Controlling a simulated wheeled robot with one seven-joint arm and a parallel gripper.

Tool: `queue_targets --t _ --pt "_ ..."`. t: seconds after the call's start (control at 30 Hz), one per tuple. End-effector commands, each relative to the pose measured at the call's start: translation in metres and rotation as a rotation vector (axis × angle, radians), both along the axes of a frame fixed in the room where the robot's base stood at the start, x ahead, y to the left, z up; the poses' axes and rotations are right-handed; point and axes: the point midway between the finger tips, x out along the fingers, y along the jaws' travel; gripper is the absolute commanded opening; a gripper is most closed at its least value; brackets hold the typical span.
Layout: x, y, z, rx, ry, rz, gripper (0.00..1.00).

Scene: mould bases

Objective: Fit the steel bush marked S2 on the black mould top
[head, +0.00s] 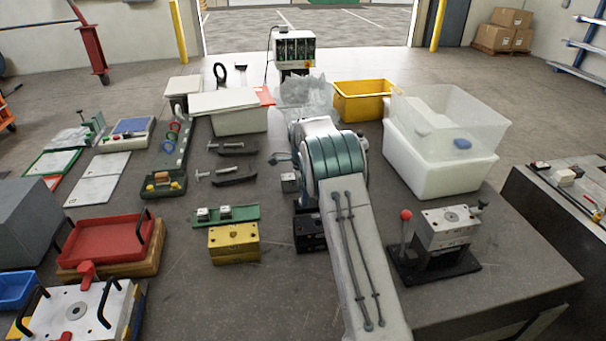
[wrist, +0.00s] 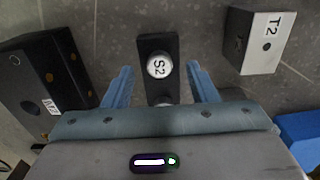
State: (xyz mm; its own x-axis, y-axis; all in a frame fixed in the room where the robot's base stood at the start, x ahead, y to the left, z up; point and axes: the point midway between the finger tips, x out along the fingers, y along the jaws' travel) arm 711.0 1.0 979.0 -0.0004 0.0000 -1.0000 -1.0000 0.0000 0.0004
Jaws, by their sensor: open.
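The steel bush marked S2 (wrist: 158,66) is a round silver piece on a narrow dark holder (wrist: 158,43) in the wrist view. My gripper (wrist: 160,78) is open, with its blue fingers on either side of the holder and the bush between and slightly beyond the tips. I cannot tell the height gap. A black block with holes and a white label, which looks like the black mould (wrist: 38,88), lies to the left. The black mould (head: 309,232) stands beside my arm in the head view, partly hidden by it. The S2 bush is hidden there.
A grey block marked T2 (wrist: 254,42) stands right of the bush, with a blue object (wrist: 300,130) at the edge. In the head view, a yellow mould (head: 234,246) and a green tray (head: 245,213) with two small pieces stand left of the black mould.

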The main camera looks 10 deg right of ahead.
Motion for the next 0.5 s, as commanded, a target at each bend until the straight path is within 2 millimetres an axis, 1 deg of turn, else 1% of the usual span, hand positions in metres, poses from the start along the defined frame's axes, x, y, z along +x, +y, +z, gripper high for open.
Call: queue_targets --t 0.3,0.5 --pt "0.001 0.000 0.062 0.000 -0.005 0.001 0.53" --pt "0.000 0.000 0.096 0.000 -0.003 0.000 0.53"
